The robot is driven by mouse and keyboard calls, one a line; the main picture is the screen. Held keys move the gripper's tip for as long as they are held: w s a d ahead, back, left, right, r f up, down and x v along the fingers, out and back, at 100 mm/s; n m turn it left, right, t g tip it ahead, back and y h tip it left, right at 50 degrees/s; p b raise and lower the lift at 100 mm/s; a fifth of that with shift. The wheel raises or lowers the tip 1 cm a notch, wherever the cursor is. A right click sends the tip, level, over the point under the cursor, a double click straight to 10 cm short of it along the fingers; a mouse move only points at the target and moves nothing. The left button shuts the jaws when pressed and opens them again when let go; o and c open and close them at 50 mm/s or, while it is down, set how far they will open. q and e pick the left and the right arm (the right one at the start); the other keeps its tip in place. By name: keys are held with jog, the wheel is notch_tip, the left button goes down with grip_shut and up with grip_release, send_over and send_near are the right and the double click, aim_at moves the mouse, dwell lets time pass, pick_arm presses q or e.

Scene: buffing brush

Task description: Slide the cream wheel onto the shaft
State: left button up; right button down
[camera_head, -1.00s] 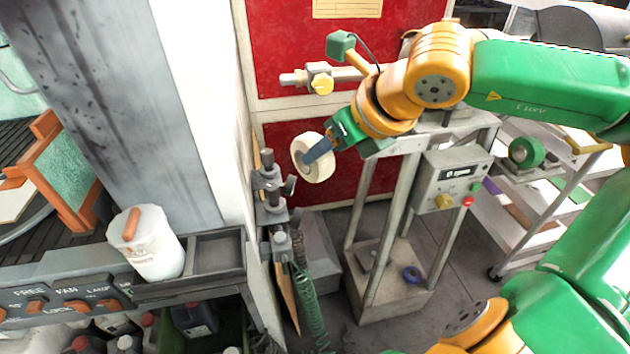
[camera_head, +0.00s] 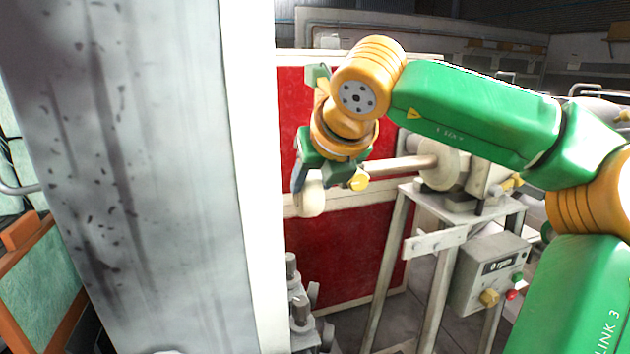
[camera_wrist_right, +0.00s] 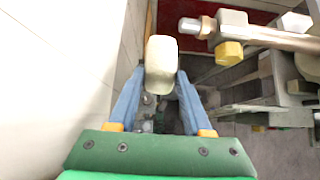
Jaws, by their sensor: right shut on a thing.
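My right gripper (camera_head: 303,184) is shut on the cream wheel (camera_head: 311,199), which is partly hidden by the gripper. In the right wrist view the wheel (camera_wrist_right: 160,62) sits edge-on between the blue fingertips (camera_wrist_right: 160,76). The steel shaft (camera_head: 402,165) runs out leftward from the bench machine; my gripper hides its free end in the head view. In the wrist view the shaft (camera_wrist_right: 268,37) lies right of the wheel, its pale tip (camera_wrist_right: 190,26) apart from it. A yellow knob (camera_wrist_right: 229,53) hangs from a block near that tip. My left gripper is out of view.
A pale wall edge (camera_head: 246,180) and grey column stand close left of the wheel. A red panel (camera_head: 345,250) is behind. The machine's stand carries a control box (camera_head: 490,275) reading 0 rpm. Metal fittings (camera_head: 300,305) stick up below the wheel.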

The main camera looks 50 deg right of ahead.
jog(key=shift+w+f, duration=0.1)
jog(key=shift+w, duration=0.2)
jog(key=shift+w+d+p, duration=0.3)
jog(key=shift+w+d, duration=0.05)
jog(key=shift+d, duration=0.05)
jog(key=shift+w+d+f, duration=0.2)
jog(key=shift+w+d, duration=0.05)
jog(key=shift+w, duration=0.35)
jog(key=shift+w+d+r+p, duration=0.1)
jog(key=shift+w+d+p, duration=0.25)
jog(key=shift+w+p, duration=0.3)
jog(key=shift+w+d+f+p, duration=0.1)
jog(key=shift+w+d+p, duration=0.3)
jog(key=shift+w+p, duration=0.3)
jog(key=shift+w+d+r+p, duration=0.1)
jog(key=shift+w+d+p, duration=0.25)
jog(key=shift+w+p, duration=0.3)
jog(key=shift+s+d, duration=0.35)
jog(key=shift+d, duration=0.55)
jog(key=shift+s+d, duration=0.3)
jog(key=shift+d, duration=0.55)
jog(key=shift+s+d, duration=0.1)
jog(key=shift+d, duration=0.1)
jog(key=shift+c, duration=1.2)
grip_release()
